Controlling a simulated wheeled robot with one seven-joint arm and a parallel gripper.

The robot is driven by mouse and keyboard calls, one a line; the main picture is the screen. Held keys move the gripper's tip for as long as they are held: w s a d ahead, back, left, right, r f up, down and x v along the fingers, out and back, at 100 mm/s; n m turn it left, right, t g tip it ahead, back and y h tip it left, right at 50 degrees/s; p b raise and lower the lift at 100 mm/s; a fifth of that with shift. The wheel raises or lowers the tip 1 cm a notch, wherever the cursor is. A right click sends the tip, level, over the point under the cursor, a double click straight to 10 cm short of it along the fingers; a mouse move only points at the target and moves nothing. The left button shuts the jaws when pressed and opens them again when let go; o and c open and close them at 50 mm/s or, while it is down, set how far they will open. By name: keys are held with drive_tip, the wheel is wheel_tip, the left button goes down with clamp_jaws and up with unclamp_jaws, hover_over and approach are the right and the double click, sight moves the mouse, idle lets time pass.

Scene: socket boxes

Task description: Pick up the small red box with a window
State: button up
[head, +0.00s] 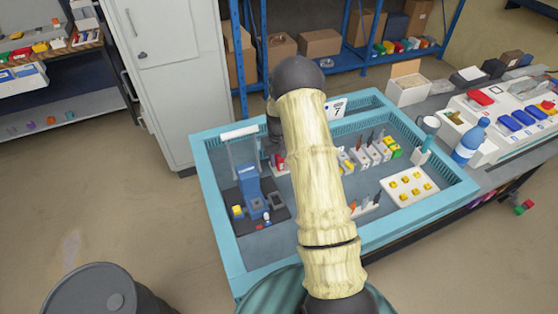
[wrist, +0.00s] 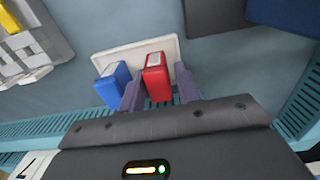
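In the wrist view a small red box (wrist: 158,84) with a pale window-like patch on its end is beside a white plate (wrist: 138,52). My gripper (wrist: 161,88) has one purple finger on each side of the red box. The fingers look open, with a narrow gap showing at the right finger; contact on the left is unclear. A blue box (wrist: 112,80) of similar shape is just left of the left finger. In the head view my arm hides most of this spot; a small red patch (head: 279,161) shows beside my gripper.
The teal-rimmed tray table (head: 232,250) holds a blue device (head: 250,187), a white plate with yellow pieces (head: 396,191) and a row of small boxes (head: 380,150). In the wrist view, a pale grey object (wrist: 35,45) lies left and dark objects (wrist: 215,14) lie at the top.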

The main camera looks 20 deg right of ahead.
drive_tip(key=shift+d+f, duration=0.1)
drive_tip(key=shift+f, duration=0.25)
clamp_jaws()
drive_tip(key=shift+r, duration=0.1)
wheel_tip(320, 180, up, 10)
drive_tip(key=shift+f+b, duration=0.1)
drive_tip(key=shift+b, duration=0.85)
drive_tip(key=shift+s, duration=0.1)
